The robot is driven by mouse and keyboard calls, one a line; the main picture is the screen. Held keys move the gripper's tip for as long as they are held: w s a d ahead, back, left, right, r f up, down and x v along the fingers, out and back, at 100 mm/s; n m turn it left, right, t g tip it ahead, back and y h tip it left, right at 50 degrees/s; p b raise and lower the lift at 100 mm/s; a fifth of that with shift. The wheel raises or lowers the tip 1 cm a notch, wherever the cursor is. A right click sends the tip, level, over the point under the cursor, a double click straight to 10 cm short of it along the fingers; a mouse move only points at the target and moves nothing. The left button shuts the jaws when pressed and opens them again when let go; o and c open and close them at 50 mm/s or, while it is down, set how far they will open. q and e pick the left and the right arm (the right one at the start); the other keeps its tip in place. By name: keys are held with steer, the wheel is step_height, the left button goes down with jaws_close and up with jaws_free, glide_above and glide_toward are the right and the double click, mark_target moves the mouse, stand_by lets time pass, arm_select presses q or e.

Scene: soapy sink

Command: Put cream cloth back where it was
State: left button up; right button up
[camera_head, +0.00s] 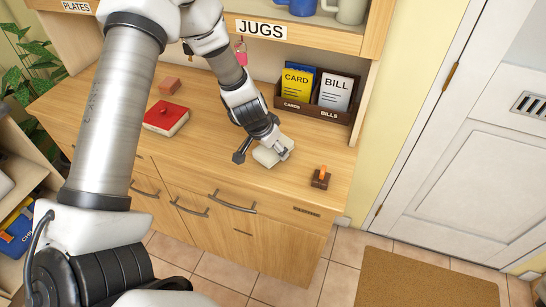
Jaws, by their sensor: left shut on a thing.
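The cream cloth (267,157) is a small folded pad at the front part of the wooden counter. My left gripper (264,152) is over it, pointing down, with its fingers shut on the cloth. The cloth is at or just above the counter top; I cannot tell whether it touches. Part of the cloth is hidden by the fingers. My right gripper is not in view.
A red book (166,118) and a pinkish block (170,85) lie left on the counter (205,140). A small dark block with an orange top (320,178) stands right, near the front edge. A card and bill holder (316,103) stands behind. Jugs sit on the shelf above.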

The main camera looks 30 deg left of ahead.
arm_select(q)
step_height(320, 180, down, 2)
steer(key=shift+w, duration=0.1)
steer(key=shift+w+a, duration=0.1)
steer(key=shift+w, duration=0.2)
steer(key=shift+s+f, duration=0.1)
steer(key=shift+s, duration=0.05)
steer(key=o, duration=1)
steer(key=shift+s, duration=0.1)
steer(key=shift+c, duration=0.2)
steer(key=shift+o, duration=0.7)
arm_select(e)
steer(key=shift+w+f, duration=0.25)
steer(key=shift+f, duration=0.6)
